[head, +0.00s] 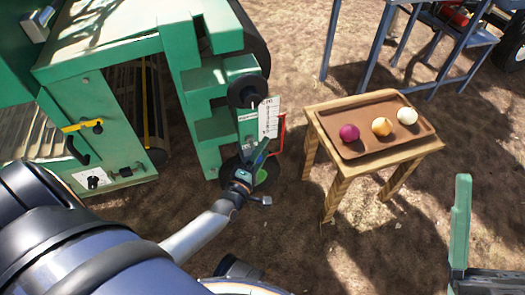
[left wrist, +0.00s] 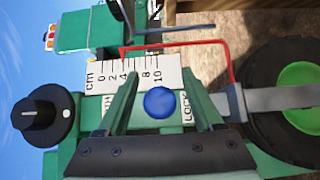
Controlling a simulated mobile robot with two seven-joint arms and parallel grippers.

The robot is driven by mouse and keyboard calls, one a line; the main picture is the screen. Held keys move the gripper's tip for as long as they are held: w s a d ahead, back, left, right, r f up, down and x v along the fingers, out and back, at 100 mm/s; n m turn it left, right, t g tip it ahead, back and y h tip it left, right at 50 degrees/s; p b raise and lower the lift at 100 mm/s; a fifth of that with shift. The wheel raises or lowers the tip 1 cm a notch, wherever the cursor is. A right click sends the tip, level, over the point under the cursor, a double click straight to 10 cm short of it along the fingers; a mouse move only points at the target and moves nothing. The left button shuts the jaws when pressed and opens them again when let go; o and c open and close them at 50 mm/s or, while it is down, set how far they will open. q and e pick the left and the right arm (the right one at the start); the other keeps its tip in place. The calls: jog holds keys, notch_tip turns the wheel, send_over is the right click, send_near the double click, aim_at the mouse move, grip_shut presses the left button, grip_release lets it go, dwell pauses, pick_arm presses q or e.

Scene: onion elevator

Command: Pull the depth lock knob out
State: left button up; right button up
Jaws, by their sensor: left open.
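My left gripper (left wrist: 158,80) is open, with one green finger on each side of the blue knob in that view. Whether the fingers touch it cannot be told. In the head view my left gripper (head: 262,155) is at the green machine's near right corner, by the scale plate (head: 268,118). The knob is hidden there. Part of my right gripper (head: 461,222) shows at the lower right, with one green finger visible.
A black dial knob (left wrist: 38,115) and a red bracket (left wrist: 228,55) flank the scale. A wheel with a green hub (left wrist: 300,88) is close on the right. A wooden table (head: 335,180) holds a tray (head: 360,148) with three onions. Bare soil lies between.

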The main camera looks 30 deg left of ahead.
pick_arm(q)
jog(key=s+p, duration=0.2)
jog(key=s, duration=0.5)
jog(key=shift+s+d, duration=0.25)
jog(key=shift+d, duration=0.05)
dwell(0.3)
